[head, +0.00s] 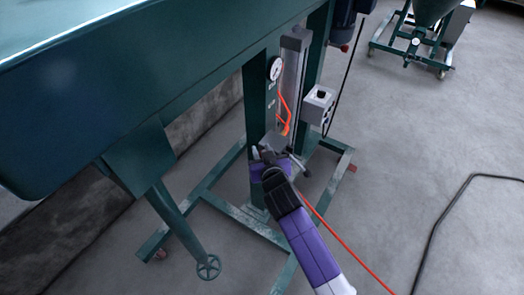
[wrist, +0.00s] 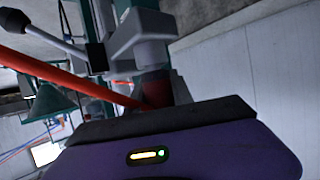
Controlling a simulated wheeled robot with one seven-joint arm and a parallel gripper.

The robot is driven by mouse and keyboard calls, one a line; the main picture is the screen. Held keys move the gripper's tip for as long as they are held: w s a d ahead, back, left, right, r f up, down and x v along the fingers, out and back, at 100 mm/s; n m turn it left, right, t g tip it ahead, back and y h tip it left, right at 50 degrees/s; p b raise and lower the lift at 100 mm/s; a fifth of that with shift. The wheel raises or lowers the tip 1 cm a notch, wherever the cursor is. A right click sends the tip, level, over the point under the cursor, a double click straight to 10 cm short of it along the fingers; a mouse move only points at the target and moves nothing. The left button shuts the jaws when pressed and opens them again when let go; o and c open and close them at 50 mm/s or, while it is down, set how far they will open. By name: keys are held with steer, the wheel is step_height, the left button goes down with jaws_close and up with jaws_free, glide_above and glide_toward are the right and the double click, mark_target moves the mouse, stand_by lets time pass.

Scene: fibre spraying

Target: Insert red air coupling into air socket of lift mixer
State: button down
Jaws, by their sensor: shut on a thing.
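My gripper (head: 271,160) is at the post of the green lift mixer (head: 258,120), next to a grey valve block (head: 273,142) with a lever. In the wrist view, the red air coupling (wrist: 157,92) shows just beyond the dark edge of my gripper, which is shut on it. The coupling lines up with a grey cylindrical fitting (wrist: 151,55) under the grey block (wrist: 145,28). I cannot tell whether it is seated in the socket or only close to it.
A red hose (head: 345,245) runs from near my gripper to the lower right. A gauge (head: 275,68), orange hoses (head: 286,112) and a grey switch box (head: 318,104) are on the mixer. A black cable (head: 434,230) lies on clear floor at right.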

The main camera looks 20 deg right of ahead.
steer(key=shift+f, duration=0.25)
steer(key=c, duration=1)
jaws_free()
steer(key=shift+c, duration=0.2)
steer(key=v, duration=0.8)
steer(key=shift+w, duration=0.1)
